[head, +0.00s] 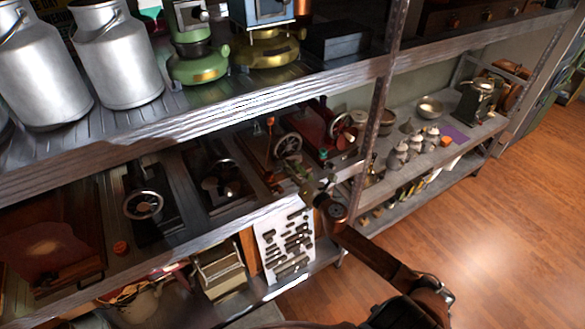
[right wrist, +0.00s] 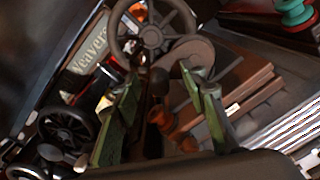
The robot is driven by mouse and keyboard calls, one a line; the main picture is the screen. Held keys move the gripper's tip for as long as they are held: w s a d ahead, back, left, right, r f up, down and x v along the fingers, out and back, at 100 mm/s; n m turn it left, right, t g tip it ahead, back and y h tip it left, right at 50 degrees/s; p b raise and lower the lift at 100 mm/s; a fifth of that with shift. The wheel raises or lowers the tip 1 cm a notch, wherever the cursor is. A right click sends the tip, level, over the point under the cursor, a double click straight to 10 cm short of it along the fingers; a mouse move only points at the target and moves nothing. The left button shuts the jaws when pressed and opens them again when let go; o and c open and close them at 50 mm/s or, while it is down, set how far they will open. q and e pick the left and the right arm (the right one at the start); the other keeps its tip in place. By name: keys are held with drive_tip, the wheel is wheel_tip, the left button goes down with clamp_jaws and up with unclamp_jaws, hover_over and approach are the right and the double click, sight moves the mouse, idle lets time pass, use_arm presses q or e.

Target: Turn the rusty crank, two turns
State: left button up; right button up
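My right gripper (head: 306,180) reaches in from the lower right to the middle shelf, at the front of a small machine with a spoked handwheel (head: 287,146). In the right wrist view its green fingers (right wrist: 160,80) are apart. A dark round knob and an orange-brown turned handle (right wrist: 164,121) show in the gap between them; I cannot tell whether either finger touches them. The handwheel (right wrist: 154,27) is just beyond the fingertips, beside a brown curved part (right wrist: 190,58). Which piece is the rusty crank is not clear. My left gripper is not in view.
A red machine (head: 322,133) stands close on the right of the gripper. A second handwheel machine (head: 143,205) is on the left. The upper shelf edge (head: 200,118) overhangs, and a metal upright (head: 380,110) stands right. The wooden floor (head: 500,235) is clear.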

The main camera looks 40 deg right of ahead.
drive_tip(key=shift+s+a, duration=0.15)
drive_tip(key=shift+s, duration=0.95)
drive_tip(key=shift+s+a, duration=0.1)
drive_tip(key=shift+s, duration=0.95)
drive_tip(key=s, duration=0.4)
drive_tip(key=shift+s+a, duration=0.25)
drive_tip(key=shift+s, duration=0.05)
